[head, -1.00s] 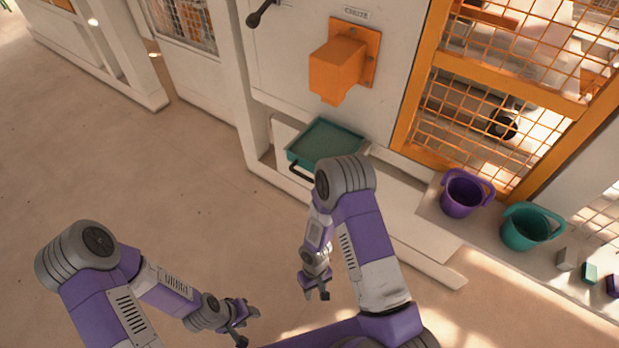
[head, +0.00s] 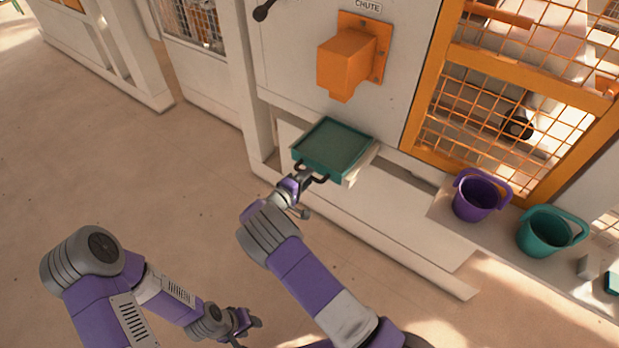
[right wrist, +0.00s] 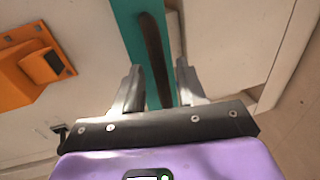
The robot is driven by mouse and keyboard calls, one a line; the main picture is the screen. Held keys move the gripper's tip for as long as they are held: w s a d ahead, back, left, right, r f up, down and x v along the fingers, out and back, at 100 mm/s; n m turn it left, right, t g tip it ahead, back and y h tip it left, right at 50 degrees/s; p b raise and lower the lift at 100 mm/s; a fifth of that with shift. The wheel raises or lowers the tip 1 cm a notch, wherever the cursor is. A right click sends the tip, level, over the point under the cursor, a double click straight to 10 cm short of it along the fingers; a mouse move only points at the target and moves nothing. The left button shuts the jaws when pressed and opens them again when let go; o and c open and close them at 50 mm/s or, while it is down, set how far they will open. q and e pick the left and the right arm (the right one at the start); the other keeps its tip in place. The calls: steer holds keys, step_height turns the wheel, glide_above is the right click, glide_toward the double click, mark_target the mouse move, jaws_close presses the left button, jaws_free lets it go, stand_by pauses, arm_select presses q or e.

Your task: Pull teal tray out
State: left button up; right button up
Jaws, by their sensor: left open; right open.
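The teal tray (head: 334,145) sits in the recess under the orange chute, with a dark bar handle (head: 321,178) on its front. My right gripper (head: 304,178) is at the handle in the head view. In the right wrist view my right gripper (right wrist: 157,80) is open, its two fingers on either side of the dark handle (right wrist: 153,55); whether they touch it I cannot tell. The tray's teal front (right wrist: 124,25) shows behind the handle. My left gripper (head: 250,325) is open and empty, low over the floor, away from the tray.
The orange chute (head: 345,65) juts from the white wall above the tray. A purple bucket (head: 477,200) and a teal bucket (head: 543,235) stand on the ledge to the right, below an orange-framed mesh. The floor (head: 150,190) at left is clear.

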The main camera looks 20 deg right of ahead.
steer(key=shift+x, duration=1.1)
steer(key=shift+c, duration=0.3)
jaws_close()
